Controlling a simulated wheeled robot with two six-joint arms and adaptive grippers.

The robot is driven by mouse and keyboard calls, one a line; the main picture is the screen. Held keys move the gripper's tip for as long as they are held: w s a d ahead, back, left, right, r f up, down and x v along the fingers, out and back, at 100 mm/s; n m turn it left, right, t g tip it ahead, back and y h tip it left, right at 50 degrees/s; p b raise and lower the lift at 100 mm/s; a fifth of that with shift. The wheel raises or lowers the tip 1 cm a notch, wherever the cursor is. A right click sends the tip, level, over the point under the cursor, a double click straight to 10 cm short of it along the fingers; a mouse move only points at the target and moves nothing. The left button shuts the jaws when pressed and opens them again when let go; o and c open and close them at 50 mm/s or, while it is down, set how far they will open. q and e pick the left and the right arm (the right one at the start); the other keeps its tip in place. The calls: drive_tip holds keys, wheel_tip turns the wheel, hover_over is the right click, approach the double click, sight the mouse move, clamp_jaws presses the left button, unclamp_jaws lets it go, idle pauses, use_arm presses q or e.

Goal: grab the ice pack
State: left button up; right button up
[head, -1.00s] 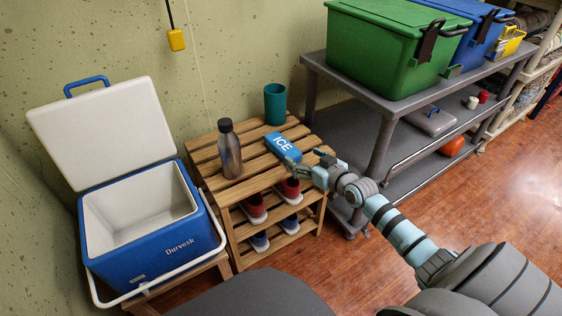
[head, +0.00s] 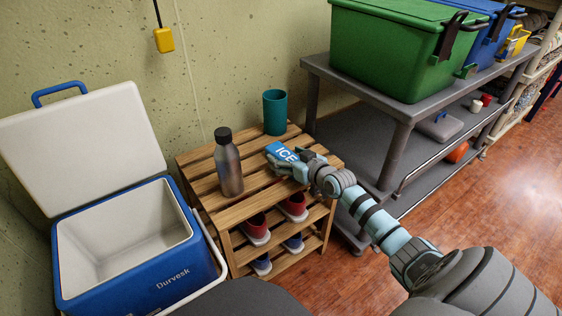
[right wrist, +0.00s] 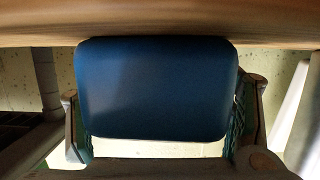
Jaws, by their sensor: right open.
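The blue ice pack (head: 282,151), with white letters "ICE", lies on the top of the slatted wooden rack (head: 213,201). My right gripper (head: 288,168) is at the pack's near right side and covers part of it. In the right wrist view the ice pack (right wrist: 158,88) fills the middle, and the open fingers of my right gripper (right wrist: 162,120) stand on either side of it. A small gap shows at the left finger; contact at the right one is hard to tell. My left gripper is not in view.
A grey bottle (head: 228,165) and a teal cup (head: 275,112) stand on the rack. Shoes (head: 255,228) sit on its lower shelves. An open blue cooler (head: 140,275) is at left. A grey cart (head: 400,110) with a green bin (head: 395,50) stands at right.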

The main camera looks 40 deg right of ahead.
drive_tip(key=shift+a+r, duration=0.1)
drive_tip(key=shift+r, duration=0.05)
drive_tip(key=shift+c, duration=0.4)
drive_tip(key=shift+w+a, duration=0.1)
drive_tip(key=c, duration=1.5)
